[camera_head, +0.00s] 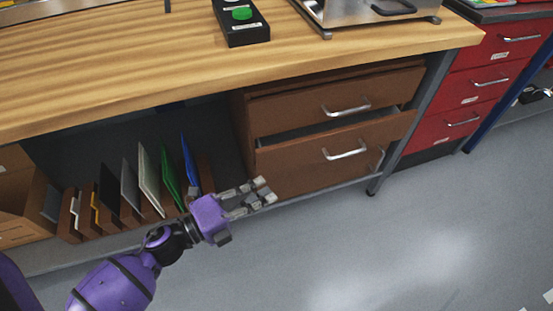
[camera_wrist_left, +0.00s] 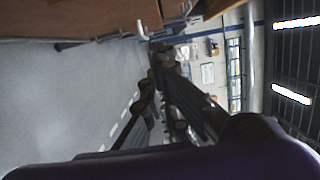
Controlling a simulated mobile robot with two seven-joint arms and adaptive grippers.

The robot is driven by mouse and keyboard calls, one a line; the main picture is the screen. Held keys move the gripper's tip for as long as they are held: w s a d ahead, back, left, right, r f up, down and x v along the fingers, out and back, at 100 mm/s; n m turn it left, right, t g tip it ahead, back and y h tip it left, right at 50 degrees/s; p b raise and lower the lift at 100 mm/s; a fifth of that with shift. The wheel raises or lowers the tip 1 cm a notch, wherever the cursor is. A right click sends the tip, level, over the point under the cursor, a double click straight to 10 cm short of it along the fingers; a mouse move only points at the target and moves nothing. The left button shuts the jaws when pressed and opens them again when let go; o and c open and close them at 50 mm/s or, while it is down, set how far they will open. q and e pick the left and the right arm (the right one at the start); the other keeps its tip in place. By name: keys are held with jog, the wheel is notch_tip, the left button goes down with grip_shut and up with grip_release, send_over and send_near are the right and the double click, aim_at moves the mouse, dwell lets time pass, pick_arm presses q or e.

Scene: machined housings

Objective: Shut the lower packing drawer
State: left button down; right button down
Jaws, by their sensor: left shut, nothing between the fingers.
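The lower packing drawer (camera_head: 300,167) is the lower brown wooden front of the cabinet under the bench. It stands partly pulled out, with a dark gap along its top edge. Its silver bar handle (camera_head: 344,153) is on the front. The upper drawer (camera_head: 290,112) is above it and sits further back. My left gripper (camera_head: 266,190) is shut and empty, just in front of the lower drawer's left lower part in the head view. Its dark fingers (camera_wrist_left: 155,75) show in the left wrist view, with brown wood (camera_wrist_left: 80,18) at the top. My right gripper is not in view.
Upright coloured folders (camera_head: 150,178) stand in a rack left of the cabinet. A bench leg (camera_head: 405,145) and a red drawer cabinet (camera_head: 482,85) are on the right. The wooden benchtop (camera_head: 130,70) is above. The grey floor (camera_head: 400,250) in front is clear.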

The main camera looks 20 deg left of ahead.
aim_at(282, 150)
pick_arm(q)
jog(key=w+d+b, duration=0.1)
jog(key=w+d, duration=0.3)
jog(key=w, duration=0.6)
jog(key=shift+w+b, duration=0.25)
jog(key=shift+b, duration=0.1)
jog(key=shift+d+r, duration=0.1)
jog(key=w+a, duration=0.1)
jog(key=w, duration=0.1)
jog(key=w+a, duration=0.1)
jog(key=w, duration=0.1)
jog(key=shift+a, duration=0.4)
jog(key=shift+w+a, duration=0.1)
jog(key=shift+a, duration=0.05)
